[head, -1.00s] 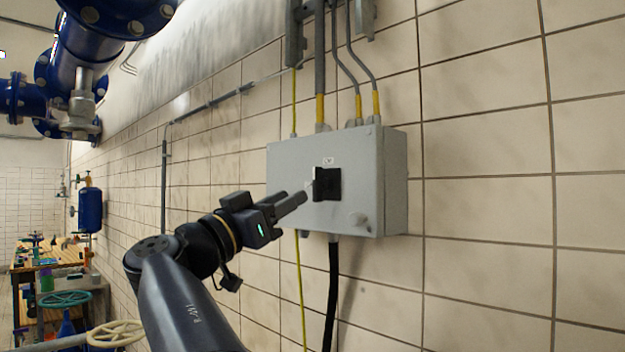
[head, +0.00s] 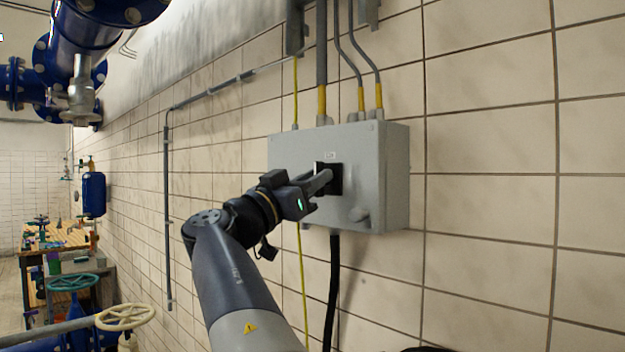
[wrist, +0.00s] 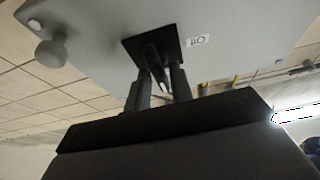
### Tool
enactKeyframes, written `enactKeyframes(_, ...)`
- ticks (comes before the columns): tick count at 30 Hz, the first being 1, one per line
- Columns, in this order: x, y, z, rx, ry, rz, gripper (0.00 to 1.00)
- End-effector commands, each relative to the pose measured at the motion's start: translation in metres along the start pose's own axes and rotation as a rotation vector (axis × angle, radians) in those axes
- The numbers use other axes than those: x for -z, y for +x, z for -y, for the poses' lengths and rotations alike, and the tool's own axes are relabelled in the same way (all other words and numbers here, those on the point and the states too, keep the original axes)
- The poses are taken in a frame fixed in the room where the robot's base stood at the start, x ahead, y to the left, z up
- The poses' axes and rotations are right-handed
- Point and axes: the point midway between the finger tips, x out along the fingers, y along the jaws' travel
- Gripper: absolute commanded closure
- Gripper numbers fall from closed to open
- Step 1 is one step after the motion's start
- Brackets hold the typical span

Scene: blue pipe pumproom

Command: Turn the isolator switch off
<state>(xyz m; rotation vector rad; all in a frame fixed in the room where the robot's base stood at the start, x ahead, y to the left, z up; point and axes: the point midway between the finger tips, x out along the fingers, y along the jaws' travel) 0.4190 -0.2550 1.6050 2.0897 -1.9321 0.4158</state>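The isolator switch is a black square plate (head: 335,180) with a black handle on the front of a grey box (head: 385,180) on the tiled wall. My gripper (head: 325,180) has reached the switch from the left and hides most of the handle in the head view. In the wrist view, the two fingers of my gripper (wrist: 161,82) stand apart on either side of the dark handle (wrist: 153,60), their tips close to the plate (wrist: 172,44). A light gap shows between the fingers; I cannot tell whether either touches the handle. A small white label (wrist: 198,41) sits beside the plate.
Conduits (head: 321,60) enter from above, and a black cable (head: 334,290) hangs below. Blue pipes (head: 88,40) and handwheels (head: 125,316) are at the left. The wall right of the box is clear.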

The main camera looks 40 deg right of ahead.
Motion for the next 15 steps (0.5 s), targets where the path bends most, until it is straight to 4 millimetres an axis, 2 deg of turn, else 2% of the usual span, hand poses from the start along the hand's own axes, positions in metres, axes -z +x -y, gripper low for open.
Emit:
enactKeyframes(1,0.0000,-0.0001,0.0000,0.000,0.000,0.000,0.83)
enactKeyframes(7,0.0001,-0.0002,0.0000,0.000,0.000,0.000,0.99)
enactKeyframes(15,-0.0001,-0.0003,-0.0002,0.005,-0.012,0.000,1.00)
